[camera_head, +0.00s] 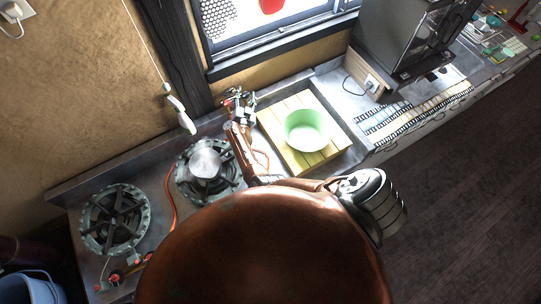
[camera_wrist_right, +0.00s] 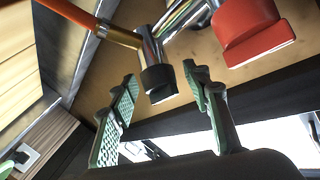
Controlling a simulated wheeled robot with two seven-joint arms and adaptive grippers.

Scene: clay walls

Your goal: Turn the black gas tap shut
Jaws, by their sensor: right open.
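The black gas tap (camera_wrist_right: 158,82) shows in the right wrist view as a dark knob on the end of a shiny metal fitting, joined to a copper-coloured pipe (camera_wrist_right: 112,30). My right gripper (camera_wrist_right: 161,75) is open, with one green-grey finger on either side of the knob. Gaps show on both sides, so the fingers do not look closed on it. In the head view my right gripper (camera_head: 239,104) is at the back of the counter, beside the wooden board; the tap is too small to make out there. My left gripper is not in view.
A red tap handle (camera_wrist_right: 250,30) is close to the right finger in the wrist view. A green bowl (camera_head: 306,130) stands on the wooden board (camera_head: 284,105). A gas burner with a metal pot (camera_head: 205,163) and another burner (camera_head: 115,219) are to the left.

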